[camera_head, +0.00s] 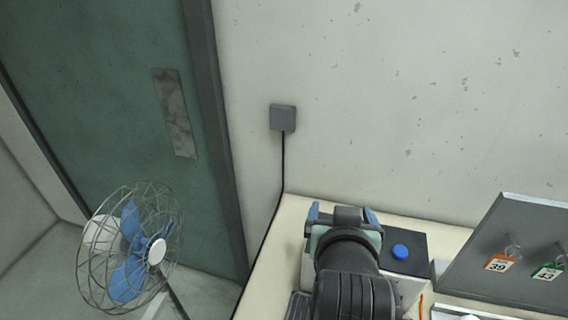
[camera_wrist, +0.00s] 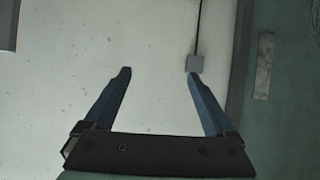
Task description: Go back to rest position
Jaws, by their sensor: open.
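My gripper (camera_head: 342,213) is at the lower middle of the head view, above the cream worktop, with its blue fingers pointing toward the wall. In the wrist view my gripper (camera_wrist: 158,73) has its two blue fingers spread wide apart. Nothing is between the fingers. My own arm hides part of the worktop in the head view.
The cream worktop (camera_head: 283,240) meets the wall. Beside my gripper is a dark box with a blue button (camera_head: 400,251). A grey board (camera_head: 520,240) with tags 39 and 43 stands at right. A fan (camera_head: 130,250) stands at left before the green door (camera_head: 110,110). A grey wall box (camera_head: 282,118) has a cable.

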